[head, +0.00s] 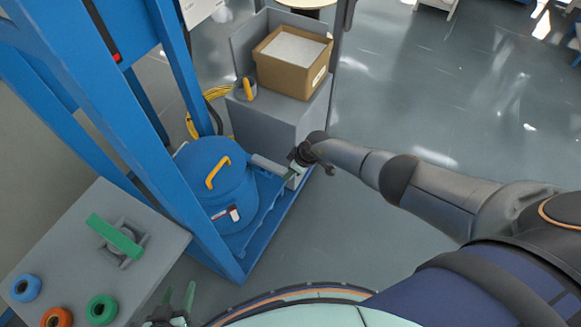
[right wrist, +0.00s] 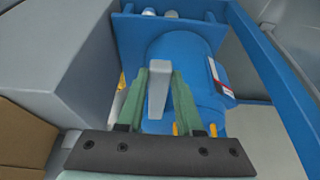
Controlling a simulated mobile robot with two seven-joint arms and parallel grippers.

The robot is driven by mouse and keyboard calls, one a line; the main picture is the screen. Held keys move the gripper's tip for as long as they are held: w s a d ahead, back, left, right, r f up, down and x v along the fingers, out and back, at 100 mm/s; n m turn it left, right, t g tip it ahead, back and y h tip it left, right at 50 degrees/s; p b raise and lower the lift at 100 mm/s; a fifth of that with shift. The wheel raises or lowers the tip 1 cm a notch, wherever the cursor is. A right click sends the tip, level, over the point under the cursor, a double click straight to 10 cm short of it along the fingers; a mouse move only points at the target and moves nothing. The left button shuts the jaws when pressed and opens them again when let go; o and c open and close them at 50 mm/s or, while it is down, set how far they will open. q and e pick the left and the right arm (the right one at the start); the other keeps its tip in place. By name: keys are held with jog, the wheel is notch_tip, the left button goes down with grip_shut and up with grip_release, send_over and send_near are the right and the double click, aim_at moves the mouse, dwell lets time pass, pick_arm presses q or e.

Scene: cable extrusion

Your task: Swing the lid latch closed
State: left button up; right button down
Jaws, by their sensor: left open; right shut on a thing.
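A blue drum-shaped vessel (head: 214,196) with a yellow handle (head: 217,172) on its lid stands inside the blue frame, left of centre in the head view. A grey bar (head: 268,163), which looks like the lid latch, sticks out from its right side. My right gripper (head: 297,168) is at the bar's outer end. In the right wrist view the green fingers (right wrist: 158,95) are shut on the grey bar (right wrist: 158,88), with the blue vessel (right wrist: 185,55) just beyond. My left gripper (head: 178,298) is open and empty at the bottom of the head view, away from the vessel.
A grey cabinet (head: 290,120) with an open cardboard box (head: 277,72) stands behind my right gripper. A yellow-and-grey hand-held device (head: 246,88) lies beside the box. A grey table (head: 60,240) with coloured rings and a green-topped fixture (head: 116,238) is at left. Blue posts surround the vessel.

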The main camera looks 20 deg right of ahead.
dwell(0.3)
jog(key=c, duration=0.6)
grip_release()
pick_arm(q)
jog(key=shift+r, duration=0.1)
pick_arm(e)
jog(key=shift+o, duration=0.2)
